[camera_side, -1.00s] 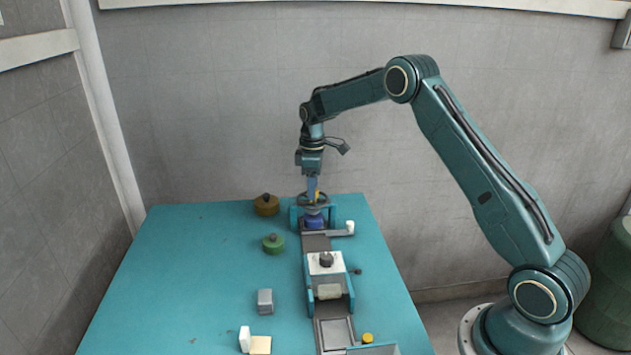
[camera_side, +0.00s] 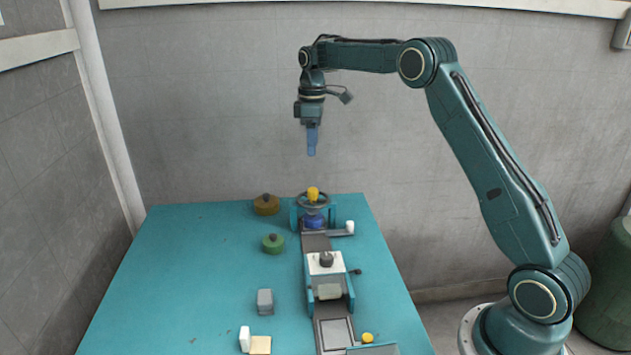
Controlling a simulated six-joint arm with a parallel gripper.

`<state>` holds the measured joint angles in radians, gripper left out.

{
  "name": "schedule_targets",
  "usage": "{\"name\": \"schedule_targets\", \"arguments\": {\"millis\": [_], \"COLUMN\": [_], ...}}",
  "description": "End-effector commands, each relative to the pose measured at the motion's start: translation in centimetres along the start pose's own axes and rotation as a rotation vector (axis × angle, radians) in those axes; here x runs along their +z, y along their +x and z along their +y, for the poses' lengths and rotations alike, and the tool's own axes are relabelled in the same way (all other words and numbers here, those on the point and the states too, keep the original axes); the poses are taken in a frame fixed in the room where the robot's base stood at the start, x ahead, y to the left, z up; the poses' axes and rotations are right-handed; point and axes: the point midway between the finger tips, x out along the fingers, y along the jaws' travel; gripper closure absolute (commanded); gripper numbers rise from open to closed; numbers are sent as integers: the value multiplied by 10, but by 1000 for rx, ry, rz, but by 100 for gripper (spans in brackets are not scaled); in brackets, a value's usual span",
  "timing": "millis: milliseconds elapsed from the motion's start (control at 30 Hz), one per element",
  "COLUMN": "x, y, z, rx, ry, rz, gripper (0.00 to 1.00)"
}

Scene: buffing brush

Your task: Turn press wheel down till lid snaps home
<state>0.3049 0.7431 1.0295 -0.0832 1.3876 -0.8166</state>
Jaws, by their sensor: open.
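The press wheel (camera_side: 312,200) is a dark ring with a yellow knob (camera_side: 312,191) on it, held in a teal frame at the far end of the table. A blue pot-like body (camera_side: 314,220) sits under the wheel; whether its lid is fully seated is too small to tell. My gripper (camera_side: 311,153) is open and empty, pointing straight down in the air well above the wheel and apart from it.
A brown lidded pot (camera_side: 266,205) and a green one (camera_side: 273,244) stand left of the press. A white-topped unit (camera_side: 326,264) with a dark knob stands in front. A grey block (camera_side: 265,302) lies nearer. The table's left side (camera_side: 180,270) is mostly clear.

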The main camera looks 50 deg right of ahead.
Motion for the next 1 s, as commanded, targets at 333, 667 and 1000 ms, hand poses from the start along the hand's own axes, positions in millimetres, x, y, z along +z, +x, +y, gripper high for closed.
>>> {"name": "schedule_targets", "arguments": {"millis": [333, 667, 1000], "x": [0, 1, 2], "y": [-2, -2, -1], "z": [0, 0, -1], "rx": [0, 1, 2], "ry": [0, 117, 519], "rz": [0, 3, 12], "gripper": [50, 50, 50]}}
